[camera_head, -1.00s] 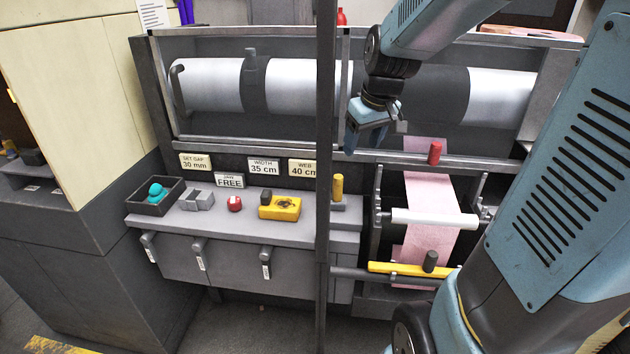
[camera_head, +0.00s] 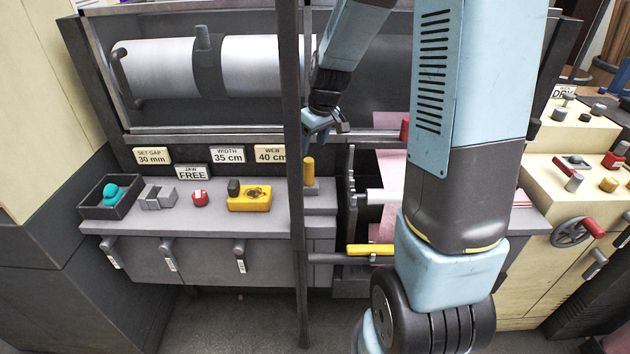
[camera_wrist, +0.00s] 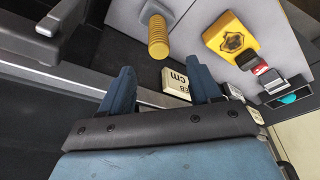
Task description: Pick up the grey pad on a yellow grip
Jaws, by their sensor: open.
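A yellow upright grip (camera_head: 309,171) stands at the right end of the grey counter, just right of the dark post. A grey pad (camera_head: 321,189) shows at its foot. In the wrist view the ribbed yellow grip (camera_wrist: 158,40) is ahead of the fingers, with the grey pad (camera_wrist: 153,11) at its far end. My gripper (camera_head: 322,124) is above the grip and apart from it. Its two blue fingers (camera_wrist: 161,70) are spread with nothing between them. The post hides part of the gripper in the head view.
A dark vertical post (camera_head: 296,150) stands close to the grip. The counter (camera_head: 215,219) also holds a yellow block (camera_head: 249,202), a red knob (camera_head: 200,198), grey blocks (camera_head: 158,197) and a dark tray (camera_head: 96,208) with a teal item. A pink web (camera_head: 388,180) runs at the right.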

